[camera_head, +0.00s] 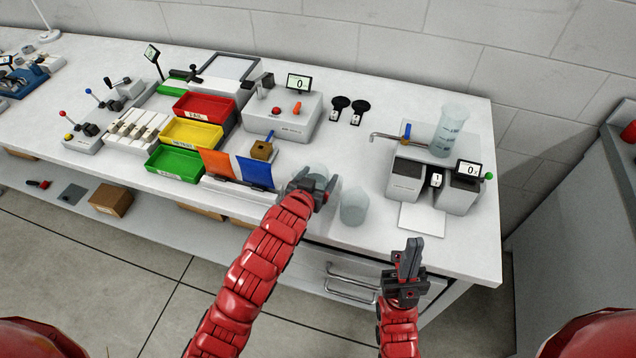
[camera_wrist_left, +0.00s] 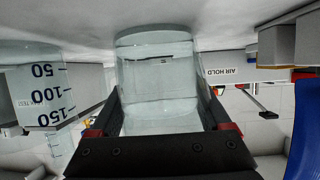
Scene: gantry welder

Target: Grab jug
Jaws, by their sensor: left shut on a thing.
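My left gripper (camera_head: 318,188) is shut on a clear, pale vessel that I take for the jug (camera_head: 319,171), at the front of the white bench. In the left wrist view the jug (camera_wrist_left: 160,75) sits between the two dark fingers; that picture is upside down, and the fingers hide part of its sides. A second clear vessel (camera_head: 354,207) stands on the bench just right of the left gripper. A vessel with 50, 100 and 150 marks (camera_wrist_left: 45,90) is at the left of the wrist view. My right gripper (camera_head: 408,262) is empty beyond the bench's front edge, its fingers together.
Orange and blue panels (camera_head: 237,167) stand close left of the left gripper. Red, yellow and green trays (camera_head: 192,133) lie further left. Bench is clear between second vessel and dispenser.

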